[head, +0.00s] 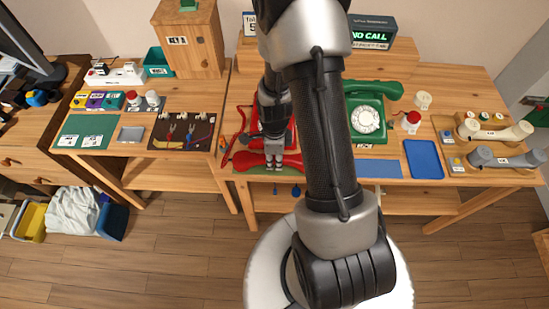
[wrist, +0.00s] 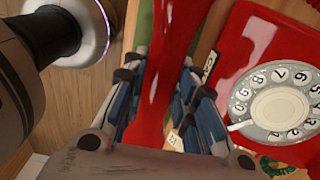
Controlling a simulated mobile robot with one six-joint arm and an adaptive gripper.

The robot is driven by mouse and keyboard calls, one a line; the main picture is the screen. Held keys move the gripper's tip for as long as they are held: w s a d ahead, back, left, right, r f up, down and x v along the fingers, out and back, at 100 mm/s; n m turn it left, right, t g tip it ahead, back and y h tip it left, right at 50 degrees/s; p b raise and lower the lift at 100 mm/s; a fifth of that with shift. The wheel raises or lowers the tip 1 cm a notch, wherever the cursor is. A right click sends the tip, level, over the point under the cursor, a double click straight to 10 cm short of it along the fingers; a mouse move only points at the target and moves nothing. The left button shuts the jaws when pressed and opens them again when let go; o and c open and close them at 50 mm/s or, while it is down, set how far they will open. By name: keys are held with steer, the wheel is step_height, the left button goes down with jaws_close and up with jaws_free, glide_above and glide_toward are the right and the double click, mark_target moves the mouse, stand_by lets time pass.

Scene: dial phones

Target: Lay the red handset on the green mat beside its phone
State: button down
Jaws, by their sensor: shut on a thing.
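My gripper (head: 274,155) is shut on the red handset (head: 250,161), with its fingers on either side of the grip. In the wrist view, the handset (wrist: 168,50) runs lengthwise between the blue-padded fingers (wrist: 165,95). The handset is low over the green mat (wrist: 144,28), which shows as narrow strips around it; I cannot tell whether they touch. The red phone (wrist: 246,55) with its pale dial (wrist: 282,103) is beside the handset in the wrist view. In the head view, my arm hides most of that phone. A red cord (head: 240,122) runs at the mat's left.
A green dial phone (head: 367,119) with its handset on top stands right of my arm. A "NO CALL" display (head: 372,38) stands behind.

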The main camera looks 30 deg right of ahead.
steer(key=c, duration=1.3)
jaws_free()
steer(key=shift+f, duration=0.1)
